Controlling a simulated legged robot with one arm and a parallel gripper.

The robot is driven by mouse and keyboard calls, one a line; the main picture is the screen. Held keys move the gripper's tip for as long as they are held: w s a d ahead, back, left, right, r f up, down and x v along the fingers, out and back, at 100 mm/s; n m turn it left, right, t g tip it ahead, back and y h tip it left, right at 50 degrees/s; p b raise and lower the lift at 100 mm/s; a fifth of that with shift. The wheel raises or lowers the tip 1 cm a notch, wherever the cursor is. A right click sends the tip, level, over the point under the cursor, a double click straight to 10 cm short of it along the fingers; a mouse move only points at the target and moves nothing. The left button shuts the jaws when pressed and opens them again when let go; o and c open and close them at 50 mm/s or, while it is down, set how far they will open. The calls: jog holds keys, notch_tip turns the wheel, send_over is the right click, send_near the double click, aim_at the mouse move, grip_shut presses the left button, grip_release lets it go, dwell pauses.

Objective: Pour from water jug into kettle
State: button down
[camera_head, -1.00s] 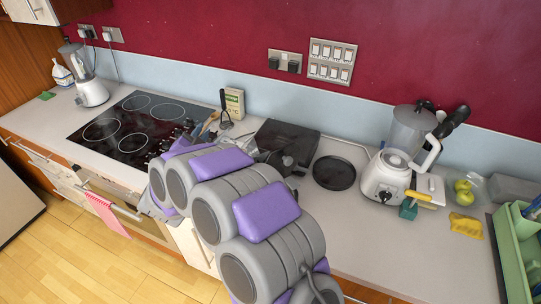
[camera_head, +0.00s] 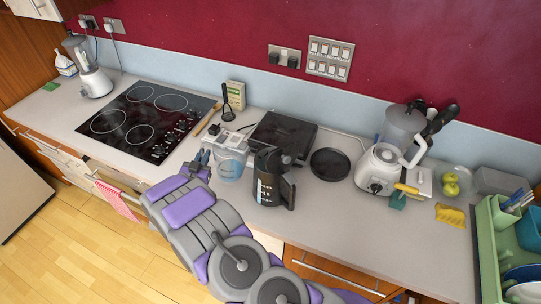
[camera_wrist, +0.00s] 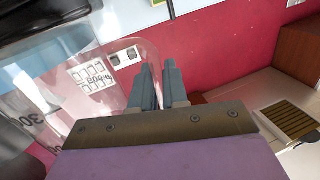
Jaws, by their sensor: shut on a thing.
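The water jug (camera_head: 230,166) is clear with blue markings and looks about upright, just left of the kettle in the head view. My gripper (camera_head: 203,160) is at its left side, shut on it. In the wrist view my gripper's fingers (camera_wrist: 160,88) are closed on the jug's clear plastic, and the jug wall (camera_wrist: 88,88) with printed marks fills the left side. Whether the jug touches the counter is unclear. The kettle (camera_head: 267,180) is black, stands upright on the counter near its front edge, and has its handle to the right. Its opening is hard to make out.
A black flat appliance (camera_head: 283,135) and a round black plate (camera_head: 330,164) lie behind the kettle. A blender (camera_head: 390,160) stands right, a hob (camera_head: 145,120) left. A green dish rack (camera_head: 487,245) is at far right. The counter front right of the kettle is clear.

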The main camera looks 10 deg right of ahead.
jog(key=shift+a+f+n, duration=0.15)
jog(key=shift+f+n, duration=0.55)
jog(key=shift+f, duration=0.2)
jog(key=shift+w+r, duration=0.1)
jog(key=shift+r, duration=0.1)
jog(key=shift+r+p, duration=0.3)
jog(key=shift+r, duration=1.15)
jog(key=shift+f, duration=0.1)
